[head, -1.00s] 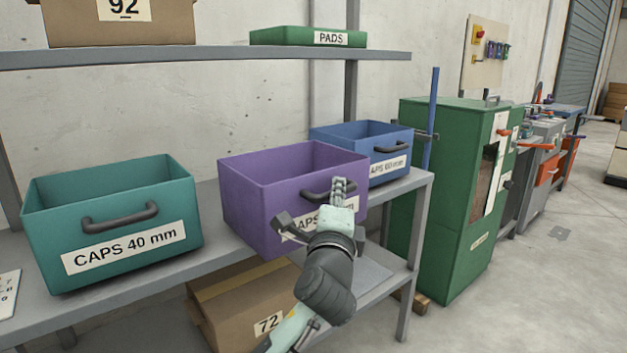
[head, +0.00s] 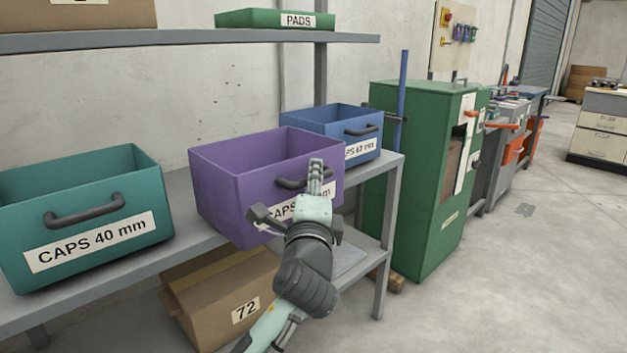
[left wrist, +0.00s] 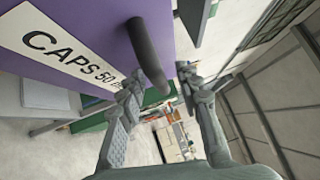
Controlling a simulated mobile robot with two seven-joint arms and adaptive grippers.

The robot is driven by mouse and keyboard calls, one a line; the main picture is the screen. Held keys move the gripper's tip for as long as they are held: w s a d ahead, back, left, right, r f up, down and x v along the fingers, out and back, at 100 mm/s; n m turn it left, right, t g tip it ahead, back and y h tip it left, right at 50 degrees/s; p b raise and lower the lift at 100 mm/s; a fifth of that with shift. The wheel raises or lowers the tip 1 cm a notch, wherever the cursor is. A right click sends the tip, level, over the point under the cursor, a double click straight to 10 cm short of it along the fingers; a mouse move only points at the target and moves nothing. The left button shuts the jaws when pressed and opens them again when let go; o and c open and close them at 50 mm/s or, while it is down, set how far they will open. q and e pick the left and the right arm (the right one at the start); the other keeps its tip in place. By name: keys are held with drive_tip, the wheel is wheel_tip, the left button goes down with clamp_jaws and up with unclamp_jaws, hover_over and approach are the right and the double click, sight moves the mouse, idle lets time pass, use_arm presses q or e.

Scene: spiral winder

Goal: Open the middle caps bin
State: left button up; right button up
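The middle caps bin is a purple open-topped box (head: 222,192) on the bench, between a teal and a blue bin. Its label is partly covered by my gripper in the head view; in the left wrist view the purple front (left wrist: 90,25) reads "CAPS 50". Its dark bar handle (head: 290,184) also shows in the left wrist view (left wrist: 145,48). My left gripper (head: 315,166) is at the right part of this handle. In the left wrist view its fingers (left wrist: 158,84) are apart, with the handle's end between or just beyond them; contact cannot be told. My right gripper is out of view.
The teal "CAPS 40 mm" bin (head: 140,190) stands left, the blue bin (head: 340,118) right. A shelf (head: 180,40) runs above. A cardboard box (head: 205,310) sits below the bench.

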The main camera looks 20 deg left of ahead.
use_arm(q)
drive_tip(key=v, duration=1.1)
drive_tip(key=shift+s, duration=0.3)
drive_tip(key=shift+d+f, duration=0.1)
